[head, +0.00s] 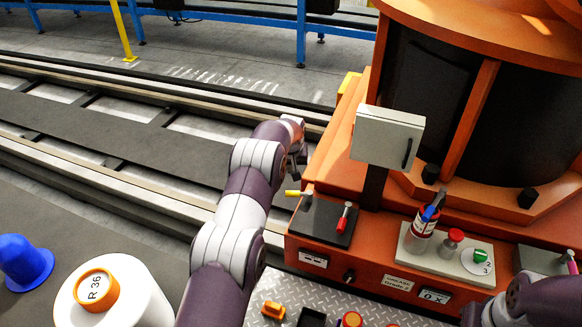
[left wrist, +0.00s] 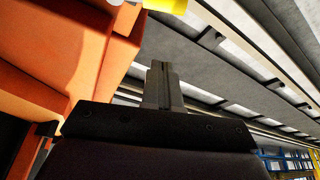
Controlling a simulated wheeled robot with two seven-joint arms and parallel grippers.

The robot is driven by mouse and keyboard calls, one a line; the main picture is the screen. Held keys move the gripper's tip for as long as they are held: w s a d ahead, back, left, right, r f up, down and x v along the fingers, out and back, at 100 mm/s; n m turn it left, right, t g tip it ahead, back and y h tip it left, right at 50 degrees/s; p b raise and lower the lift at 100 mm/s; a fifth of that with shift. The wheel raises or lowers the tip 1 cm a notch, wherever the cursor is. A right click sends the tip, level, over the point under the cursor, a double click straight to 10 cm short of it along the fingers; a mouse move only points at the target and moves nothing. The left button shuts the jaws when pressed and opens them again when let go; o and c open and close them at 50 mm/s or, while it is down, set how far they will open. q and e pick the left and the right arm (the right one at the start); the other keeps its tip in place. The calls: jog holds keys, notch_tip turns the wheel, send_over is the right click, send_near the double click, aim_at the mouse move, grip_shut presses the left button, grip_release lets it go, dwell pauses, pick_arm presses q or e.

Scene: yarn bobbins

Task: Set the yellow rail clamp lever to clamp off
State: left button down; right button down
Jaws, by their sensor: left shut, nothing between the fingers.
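The yellow lever (head: 293,192) sits on a dark plate (head: 318,222) at the left end of the orange machine's front ledge. Its yellow handle points left, roughly level, from a pale pivot. My left gripper (head: 300,158) is just beyond and above the lever, partly hidden by its own wrist. In the left wrist view its fingers (left wrist: 162,75) are shut and empty. A yellow piece, likely the lever handle (left wrist: 165,5), is cut off at the top edge there, apart from the fingertips. Part of my right arm shows at the lower right, but its gripper is out of view.
A grey box (head: 387,137) on a post rises behind. Floor rails (head: 110,185) run along the left.

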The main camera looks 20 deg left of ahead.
aim_at(289, 194)
pick_arm(q)
jog(key=shift+s+d+f+b, duration=0.15)
jog(key=shift+s+f+b, duration=0.2)
jog(key=shift+f, duration=0.45)
jog(key=shift+s+d+f+b, duration=0.25)
jog(key=shift+s+f, duration=0.15)
jog(key=shift+f, duration=0.45)
jog(key=shift+s+d+f+b, duration=0.1)
jog(key=shift+s+f+b, duration=0.25)
jog(key=shift+f, duration=0.45)
jog(key=shift+s+d+n+y, duration=0.15)
jog(key=shift+s+n, duration=0.15)
jog(key=shift+n, duration=0.25)
jog(key=shift+s+n+y, duration=0.15)
jog(key=shift+s+n, duration=0.15)
jog(key=shift+n, duration=0.25)
jog(key=n, duration=0.1)
jog(key=s+d+n+g+y, duration=0.1)
jog(key=n, duration=0.1)
jog(key=shift+s+f+n+b, duration=0.1)
jog(key=shift+s+n+b, duration=0.2)
jog(key=shift+b, duration=0.05)
jog(key=shift+s+d, duration=0.6)
jog(key=shift+s, duration=0.15)
jog(key=shift+s+d, duration=0.25)
jog(key=shift+d, duration=0.25)
jog(key=shift+s+d, duration=0.2)
jog(key=shift+d, duration=0.45)
jog(key=shift+s+d+f, duration=0.15)
jog(key=shift+d, duration=0.05)
